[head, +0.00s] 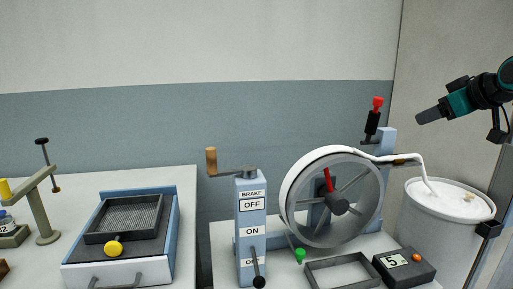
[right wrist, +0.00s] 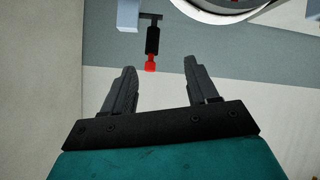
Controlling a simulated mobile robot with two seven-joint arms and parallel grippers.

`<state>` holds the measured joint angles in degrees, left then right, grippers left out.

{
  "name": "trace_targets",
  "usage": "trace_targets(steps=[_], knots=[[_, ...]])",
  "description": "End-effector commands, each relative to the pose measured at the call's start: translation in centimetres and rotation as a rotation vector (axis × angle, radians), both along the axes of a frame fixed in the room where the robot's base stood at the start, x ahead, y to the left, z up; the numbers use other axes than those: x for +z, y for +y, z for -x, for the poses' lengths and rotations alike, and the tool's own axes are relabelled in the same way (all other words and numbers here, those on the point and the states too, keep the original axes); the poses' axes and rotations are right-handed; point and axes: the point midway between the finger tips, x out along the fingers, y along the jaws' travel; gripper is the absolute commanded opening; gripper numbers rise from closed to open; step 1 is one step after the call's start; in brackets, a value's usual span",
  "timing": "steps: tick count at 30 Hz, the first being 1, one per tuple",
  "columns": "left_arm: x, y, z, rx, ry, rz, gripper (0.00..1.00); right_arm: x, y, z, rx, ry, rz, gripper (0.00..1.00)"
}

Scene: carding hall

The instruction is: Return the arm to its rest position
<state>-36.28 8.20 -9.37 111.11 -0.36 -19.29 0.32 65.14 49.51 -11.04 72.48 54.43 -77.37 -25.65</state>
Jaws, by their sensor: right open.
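The same handle (head: 374,118) stands on a blue post left of the gripper in the head view. My left gripper is not in view.
A large wheel (head: 300,177) and a brake post (head: 251,225) stand on the right table. The white drum (head: 440,235) is below my right arm. On the left table are a tray box (head: 166,240) and a small stand (head: 42,215). The air before the back wall is clear.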

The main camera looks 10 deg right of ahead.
Motion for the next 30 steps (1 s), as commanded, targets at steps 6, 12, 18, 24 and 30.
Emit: trace_targets(steps=[6, 12, 18, 24, 30], knots=[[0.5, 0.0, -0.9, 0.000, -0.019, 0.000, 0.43, -10.7, 4.7, -2.6, 0.008, 0.056, 0.038, 0.58], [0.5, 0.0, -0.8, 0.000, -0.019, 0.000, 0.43, -23.0, 10.6, -2.1, 0.030, 0.089, 0.053, 0.58], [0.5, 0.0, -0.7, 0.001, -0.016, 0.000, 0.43, -34.2, 16.9, 2.2, 0.058, 0.103, 0.025, 0.58], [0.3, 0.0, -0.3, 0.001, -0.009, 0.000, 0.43, -42.7, 22.7, 9.5, 0.071, 0.105, -0.038, 0.58], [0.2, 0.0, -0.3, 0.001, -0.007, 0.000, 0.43, -47.8, 27.6, 18.5, 0.056, 0.102, -0.122, 0.58]])
